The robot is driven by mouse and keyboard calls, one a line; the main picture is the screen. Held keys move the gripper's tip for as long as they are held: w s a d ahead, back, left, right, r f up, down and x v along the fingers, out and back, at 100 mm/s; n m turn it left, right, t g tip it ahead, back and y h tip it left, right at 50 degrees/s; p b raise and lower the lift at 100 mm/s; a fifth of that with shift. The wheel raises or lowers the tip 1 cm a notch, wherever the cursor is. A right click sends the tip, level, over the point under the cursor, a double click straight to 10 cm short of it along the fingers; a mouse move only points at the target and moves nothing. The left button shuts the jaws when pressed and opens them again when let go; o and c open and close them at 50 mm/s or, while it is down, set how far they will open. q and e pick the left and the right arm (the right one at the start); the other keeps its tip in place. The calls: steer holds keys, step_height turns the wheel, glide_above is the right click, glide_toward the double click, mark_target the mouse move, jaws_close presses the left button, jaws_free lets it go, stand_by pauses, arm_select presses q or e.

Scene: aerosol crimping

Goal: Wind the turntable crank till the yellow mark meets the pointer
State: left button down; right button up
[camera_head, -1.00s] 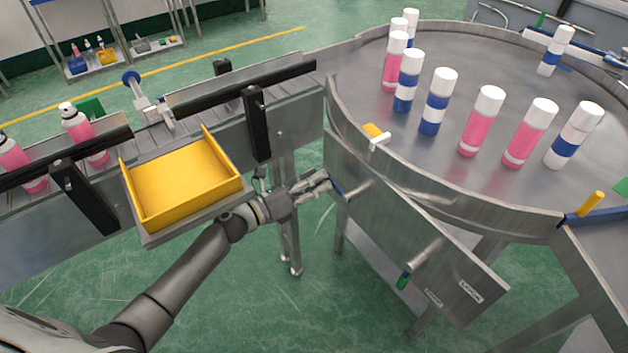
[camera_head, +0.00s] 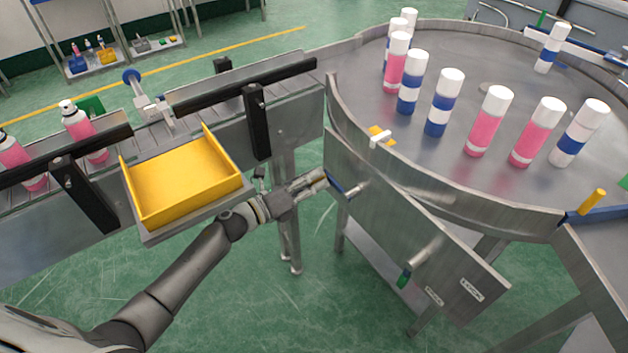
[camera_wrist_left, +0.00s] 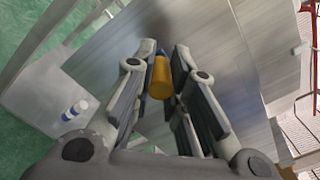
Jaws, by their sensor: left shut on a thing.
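The round steel turntable (camera_head: 490,88) carries pink and blue-banded white-capped cans. Its yellow mark (camera_head: 376,130) is at the near left rim, and the white pointer (camera_head: 380,139) lies across it. Yellow shows on both sides of the pointer. My left gripper (camera_head: 322,178) is at the crank on the turntable's side panel. The crank's blue arm (camera_head: 336,184) shows just beyond the fingers. In the left wrist view the yellow crank knob (camera_wrist_left: 161,77) is between the fingers of the left gripper (camera_wrist_left: 162,72), which is shut on it. My right gripper is out of view.
A yellow tray (camera_head: 185,183) sits left of the gripper, close above my left forearm. The conveyor with black rails (camera_head: 245,88) runs behind it. Green floor below is open.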

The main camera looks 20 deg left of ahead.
arm_select(q)
steer(key=shift+s+d+f, duration=0.1)
steer(key=shift+s+f, duration=0.05)
steer(key=shift+f, duration=0.5)
steer(key=c, duration=1.7)
jaws_free()
steer(key=shift+c, duration=0.2)
steer(key=o, duration=0.4)
steer(key=shift+r, duration=0.2)
steer(key=shift+c, duration=0.2)
steer(key=v, duration=1.2)
